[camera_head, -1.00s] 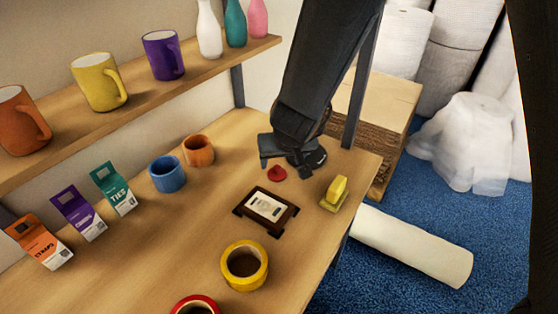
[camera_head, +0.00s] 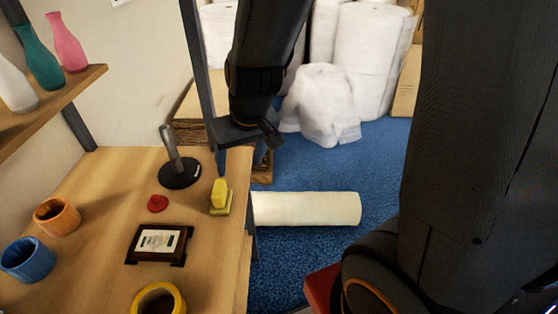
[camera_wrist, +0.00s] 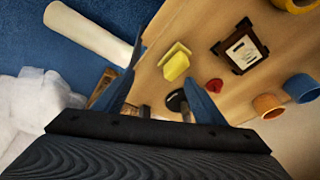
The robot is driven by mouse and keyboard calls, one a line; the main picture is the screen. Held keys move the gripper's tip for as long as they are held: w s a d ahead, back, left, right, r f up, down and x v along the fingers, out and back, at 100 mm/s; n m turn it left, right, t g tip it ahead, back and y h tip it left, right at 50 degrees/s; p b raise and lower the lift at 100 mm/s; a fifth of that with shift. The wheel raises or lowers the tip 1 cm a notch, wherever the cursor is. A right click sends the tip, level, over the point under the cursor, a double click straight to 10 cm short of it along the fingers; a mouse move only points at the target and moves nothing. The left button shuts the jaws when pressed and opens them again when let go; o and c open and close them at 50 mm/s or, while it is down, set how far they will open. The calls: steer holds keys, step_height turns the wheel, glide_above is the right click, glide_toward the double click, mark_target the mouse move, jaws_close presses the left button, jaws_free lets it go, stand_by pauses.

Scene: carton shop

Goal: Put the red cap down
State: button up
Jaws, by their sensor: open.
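The red cap (camera_head: 157,203) lies on the wooden table, between the black stand with its grey upright post (camera_head: 179,172) and the dark-framed device (camera_head: 158,243). It also shows in the wrist view (camera_wrist: 215,86), beyond my right finger and apart from it. My gripper (camera_head: 241,163) is open, with nothing between its fingers. It is above the table's right edge, up and to the right of the cap. The fingers also show in the wrist view (camera_wrist: 164,66).
A yellow block (camera_head: 220,197) stands near the table's right edge. A yellow tape roll (camera_head: 158,301), a blue mug (camera_head: 27,260) and an orange mug (camera_head: 57,216) are on the table. A white roll (camera_head: 306,208) lies on the blue floor.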

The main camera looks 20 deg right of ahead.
steer(key=s+d+r+m+g+h, duration=0.1)
steer(key=s+d, duration=0.4)
steer(key=d, duration=0.3)
steer(key=shift+d, duration=0.1)
step_height(320, 180, down, 7)
steer(key=g+b, duration=0.1)
steer(key=b, duration=0.5)
steer(key=shift+w, duration=0.1)
